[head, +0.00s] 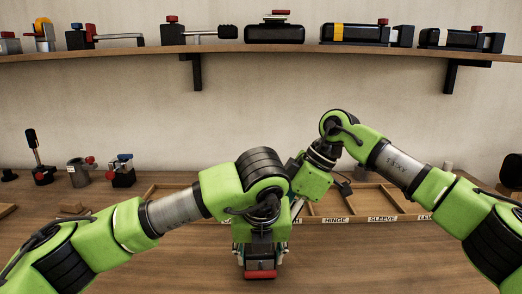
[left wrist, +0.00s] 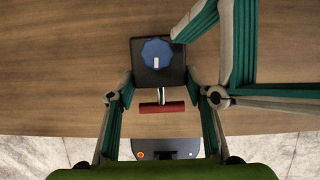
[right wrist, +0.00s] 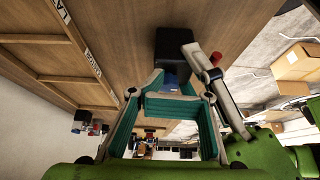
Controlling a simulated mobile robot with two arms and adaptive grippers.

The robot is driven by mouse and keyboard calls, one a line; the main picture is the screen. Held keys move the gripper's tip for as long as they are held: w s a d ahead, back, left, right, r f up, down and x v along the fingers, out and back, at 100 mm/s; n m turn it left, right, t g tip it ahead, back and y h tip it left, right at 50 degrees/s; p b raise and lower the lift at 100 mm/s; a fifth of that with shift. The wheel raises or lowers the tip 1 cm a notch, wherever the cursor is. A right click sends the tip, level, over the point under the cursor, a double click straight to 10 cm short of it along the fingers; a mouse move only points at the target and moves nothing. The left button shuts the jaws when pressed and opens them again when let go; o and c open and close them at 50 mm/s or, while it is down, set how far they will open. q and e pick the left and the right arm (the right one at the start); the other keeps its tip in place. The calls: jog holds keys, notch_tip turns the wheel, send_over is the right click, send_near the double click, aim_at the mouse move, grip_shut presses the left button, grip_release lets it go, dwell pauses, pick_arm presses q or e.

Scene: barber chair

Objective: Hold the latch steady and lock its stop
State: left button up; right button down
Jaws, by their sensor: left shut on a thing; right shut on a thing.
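The latch (left wrist: 150,77) is a black block with a red bar handle (left wrist: 162,107) and a blue knob (left wrist: 157,50) with a white mark on top. My left gripper (left wrist: 159,80) is shut on the sides of the latch body, one finger on each side. In the head view the red handle (head: 260,274) shows below my left gripper; my arm hides most of the latch. In the right wrist view the fingers of my right gripper (right wrist: 174,84) are at the blue knob (right wrist: 170,76), with the black latch body (right wrist: 170,45) beyond. Their exact contact is partly hidden.
A wooden tray (head: 335,220) with labelled compartments lies behind my arms. Several clamps and latches stand at the back left of the table, including a grey one (head: 79,172). More stand on the wall shelf (head: 225,47). The table front is clear beside the latch.

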jog(key=shift+s+a, duration=0.35)
jog(key=shift+a, duration=0.25)
dwell(0.7)
jog(key=shift+s, duration=0.2)
